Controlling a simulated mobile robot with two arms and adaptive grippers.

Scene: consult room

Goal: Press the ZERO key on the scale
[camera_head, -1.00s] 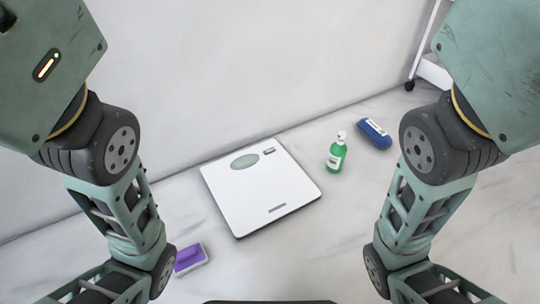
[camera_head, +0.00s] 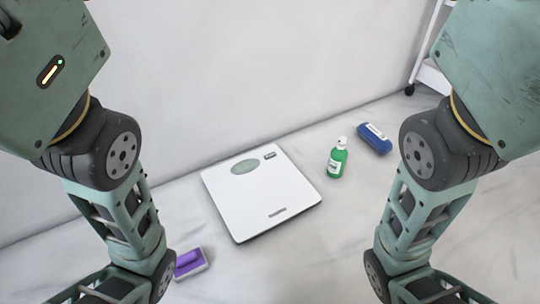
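A white square scale (camera_head: 258,197) lies on the floor close to the wall, turned a little. An oval grey-green display (camera_head: 244,167) is near its far edge. A small dark key (camera_head: 270,155) sits to the right of the display. A grey label or key (camera_head: 278,212) is near the scale's front edge. I cannot read any lettering on either. My two arms come in from the left and right sides. Both grippers are out of the picture, below the bottom edge. Nothing covers the scale.
A green bottle with a white cap (camera_head: 337,158) stands to the right of the scale. A blue case (camera_head: 374,138) lies beyond it. A purple and white brush-like object (camera_head: 189,263) is at the lower left, partly behind my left arm. A wheeled white stand (camera_head: 432,77) is at upper right.

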